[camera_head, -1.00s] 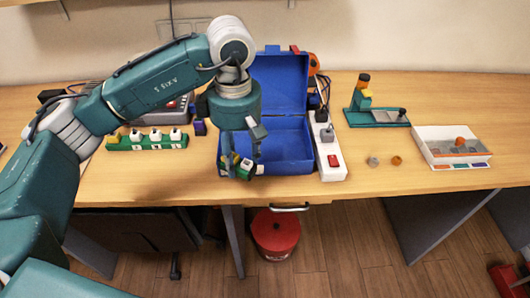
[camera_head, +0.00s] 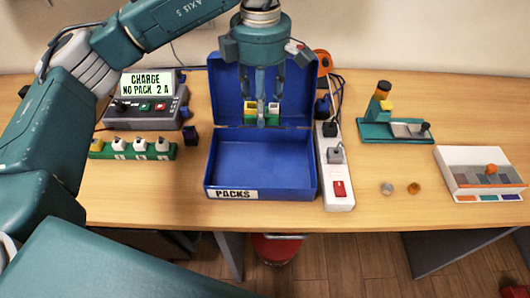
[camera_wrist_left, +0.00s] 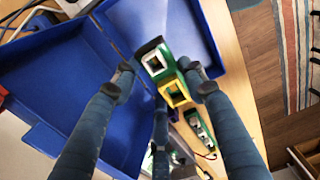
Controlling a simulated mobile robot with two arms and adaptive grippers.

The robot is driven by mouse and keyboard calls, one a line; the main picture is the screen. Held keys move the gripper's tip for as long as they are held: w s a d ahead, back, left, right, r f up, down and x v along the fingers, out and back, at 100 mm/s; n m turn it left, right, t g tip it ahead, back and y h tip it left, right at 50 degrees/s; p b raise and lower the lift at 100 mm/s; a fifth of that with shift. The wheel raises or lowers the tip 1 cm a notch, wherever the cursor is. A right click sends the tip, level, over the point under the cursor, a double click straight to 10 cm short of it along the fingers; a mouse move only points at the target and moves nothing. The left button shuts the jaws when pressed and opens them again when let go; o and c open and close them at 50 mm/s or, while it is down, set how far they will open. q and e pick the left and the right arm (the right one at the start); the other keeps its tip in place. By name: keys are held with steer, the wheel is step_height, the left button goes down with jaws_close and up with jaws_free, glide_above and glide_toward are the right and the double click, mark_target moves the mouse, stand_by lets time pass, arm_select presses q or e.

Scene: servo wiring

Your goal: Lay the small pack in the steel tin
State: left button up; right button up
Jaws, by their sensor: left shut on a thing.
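An open blue box (camera_head: 255,192) labelled PACKS stands on the bench, its hinged lid raised at the back. Its floor looks empty; it is the only tin-like container I see. My left gripper (camera_head: 262,122) is shut on a small green pack (camera_head: 275,117) with one white and one yellow block on it. In the head view the pack shows in front of the raised lid, over the rear of the box; its exact height is unclear. The pack (camera_wrist_left: 172,91) also sits between the fingers in the left wrist view. My right gripper is not in view.
A charger (camera_head: 148,107) reading "CHARGE NO PACK 2 A" and a green strip with several white-topped blocks (camera_head: 135,150) stand left. A white power strip (camera_head: 335,175) borders the box's right side. A teal stand (camera_head: 395,131) and white tray (camera_head: 451,173) stand farther right.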

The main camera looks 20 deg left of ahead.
arm_select(q)
steer(key=p, duration=0.2)
glide_above(262, 166)
step_height(262, 166, down, 9)
step_height(262, 166, down, 3)
steer(key=shift+a+f+p, duration=0.1)
steer(key=shift+f+p, duration=0.05)
steer(key=shift+p, duration=0.35)
steer(key=shift+f, duration=0.9)
step_height(262, 166, down, 4)
steer(key=shift+r+p, duration=0.25)
steer(key=shift+p, duration=0.45)
steer(key=shift+f, duration=0.2)
steer(key=o, duration=1.2)
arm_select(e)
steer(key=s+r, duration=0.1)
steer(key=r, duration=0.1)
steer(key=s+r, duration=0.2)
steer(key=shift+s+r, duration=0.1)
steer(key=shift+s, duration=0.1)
